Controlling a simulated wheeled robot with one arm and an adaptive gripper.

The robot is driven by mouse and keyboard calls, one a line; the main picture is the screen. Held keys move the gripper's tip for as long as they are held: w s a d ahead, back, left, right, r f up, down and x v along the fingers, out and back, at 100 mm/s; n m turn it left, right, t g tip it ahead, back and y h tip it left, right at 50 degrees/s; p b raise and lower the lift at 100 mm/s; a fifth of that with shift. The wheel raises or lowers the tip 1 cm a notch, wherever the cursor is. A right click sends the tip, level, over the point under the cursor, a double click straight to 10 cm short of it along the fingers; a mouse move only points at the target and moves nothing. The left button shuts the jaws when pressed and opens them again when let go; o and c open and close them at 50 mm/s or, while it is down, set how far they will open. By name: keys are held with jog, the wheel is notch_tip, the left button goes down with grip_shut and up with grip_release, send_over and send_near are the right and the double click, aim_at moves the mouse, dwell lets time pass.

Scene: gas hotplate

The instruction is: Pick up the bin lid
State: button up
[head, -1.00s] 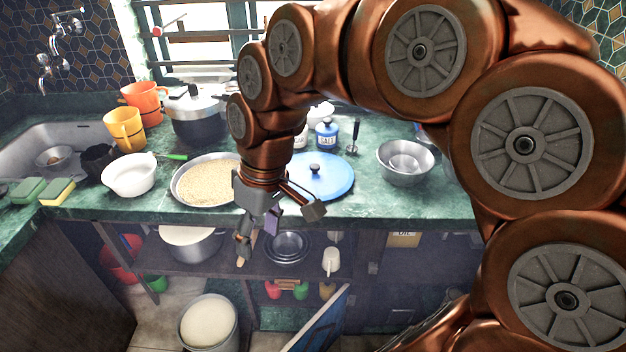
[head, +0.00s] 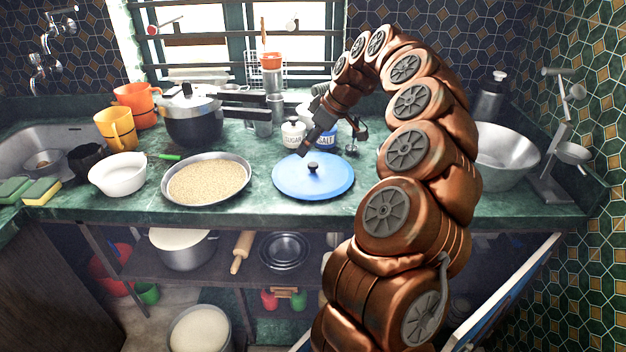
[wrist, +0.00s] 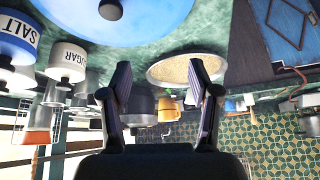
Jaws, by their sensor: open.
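The blue round lid (head: 330,183) with a black knob (head: 313,167) lies flat on the green counter; I take it as the bin lid. In the wrist view, which looks upside down, part of the lid (wrist: 150,14) shows at the top edge, with its knob partly cut off. My gripper (head: 328,142) is just above and behind the lid in the head view, apart from the knob. In the wrist view its two fingers (wrist: 160,78) are spread with nothing between them.
Sugar (head: 293,133) and salt jars stand close behind the lid. A pan of grain (head: 207,181) is left of it, and a pressure cooker (head: 192,118) behind that. A large metal bowl (head: 508,150) and a scale (head: 553,150) stand at right. An open-topped container (head: 200,330) is below.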

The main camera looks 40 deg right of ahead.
send_near(313, 164)
jog(key=a+f, duration=0.1)
jog(key=a, duration=0.1)
jog(key=shift+s+d+f+h, duration=0.3)
jog(key=shift+d+f, duration=0.05)
jog(key=shift+d, duration=0.05)
jog(key=shift+x, duration=1.05)
jog(key=shift+w+r+p+x, duration=0.1)
jog(key=shift+w+p+x, duration=0.1)
jog(key=shift+x, duration=0.7)
jog(key=shift+w+r+p+x, duration=0.1)
jog(key=shift+w+x, duration=0.05)
jog(key=shift+x, duration=0.75)
jog(key=shift+w+p+x, duration=0.15)
jog(key=shift+w+x, duration=0.05)
jog(key=shift+x, duration=0.7)
jog(key=shift+d, duration=0.15)
grip_shut()
